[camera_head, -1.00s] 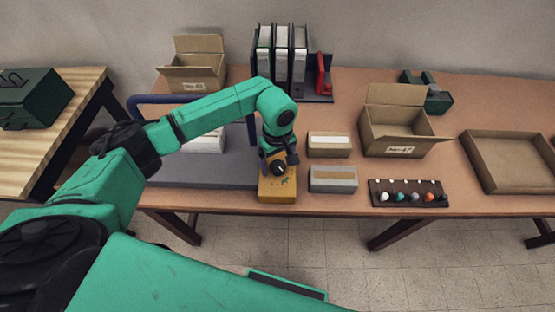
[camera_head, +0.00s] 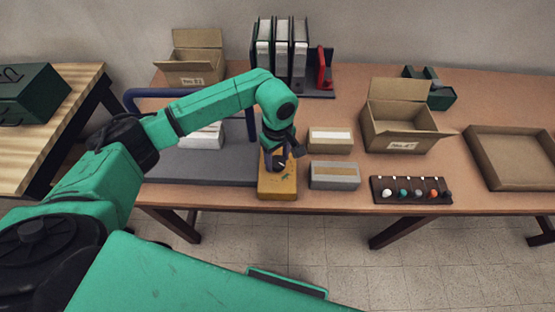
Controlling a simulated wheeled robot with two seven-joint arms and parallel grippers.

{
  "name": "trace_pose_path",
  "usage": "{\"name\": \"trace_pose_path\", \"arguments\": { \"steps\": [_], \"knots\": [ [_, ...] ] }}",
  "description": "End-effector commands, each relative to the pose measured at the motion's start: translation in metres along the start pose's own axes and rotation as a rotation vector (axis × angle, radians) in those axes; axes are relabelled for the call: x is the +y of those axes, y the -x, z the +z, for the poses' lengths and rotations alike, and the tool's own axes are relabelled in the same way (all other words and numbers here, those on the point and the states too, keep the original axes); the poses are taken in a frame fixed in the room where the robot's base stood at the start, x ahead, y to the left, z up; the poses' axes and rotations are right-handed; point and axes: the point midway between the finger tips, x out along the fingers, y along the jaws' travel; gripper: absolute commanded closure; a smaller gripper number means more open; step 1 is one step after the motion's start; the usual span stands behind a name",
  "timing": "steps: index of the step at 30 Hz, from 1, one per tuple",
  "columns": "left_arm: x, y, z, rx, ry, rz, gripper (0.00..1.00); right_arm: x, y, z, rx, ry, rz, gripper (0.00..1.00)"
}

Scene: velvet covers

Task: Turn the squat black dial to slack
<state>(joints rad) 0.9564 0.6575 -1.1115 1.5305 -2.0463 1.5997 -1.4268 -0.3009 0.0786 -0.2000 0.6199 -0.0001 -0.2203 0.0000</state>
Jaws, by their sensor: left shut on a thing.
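A yellow box (camera_head: 277,188) stands near the table's front edge, with small dark marks on its top. A squat black dial (camera_head: 280,163) with a pale pointer line sits on it, partly covered by my gripper. My left gripper (camera_head: 277,160) points down over the box and is shut on the dial. The pale line slants toward the upper right. I cannot read any scale or word on the box, so the setting cannot be told. My right gripper is out of view.
Two small boxes, tan (camera_head: 331,140) and grey (camera_head: 334,176), stand just right of the yellow box. A grey platform (camera_head: 200,168) with a blue rail lies to its left. An open carton (camera_head: 400,128) and a rack of coloured knobs (camera_head: 411,190) stand farther right.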

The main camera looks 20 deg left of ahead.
Motion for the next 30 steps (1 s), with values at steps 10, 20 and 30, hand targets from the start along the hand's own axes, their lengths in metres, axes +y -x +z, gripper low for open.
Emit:
{"name": "trace_pose_path", "arguments": {
  "steps": [10,20,30],
  "knots": [
    [0.001,-0.003,-0.001,0.001,0.307,0.004,0.97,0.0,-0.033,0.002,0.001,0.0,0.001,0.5],
    [0.001,-0.002,-0.001,0.001,0.622,0.006,0.97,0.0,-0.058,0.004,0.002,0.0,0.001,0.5],
    [0.001,-0.001,-0.001,-0.001,0.945,0.007,0.97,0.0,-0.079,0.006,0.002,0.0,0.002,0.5]
  ]
}}
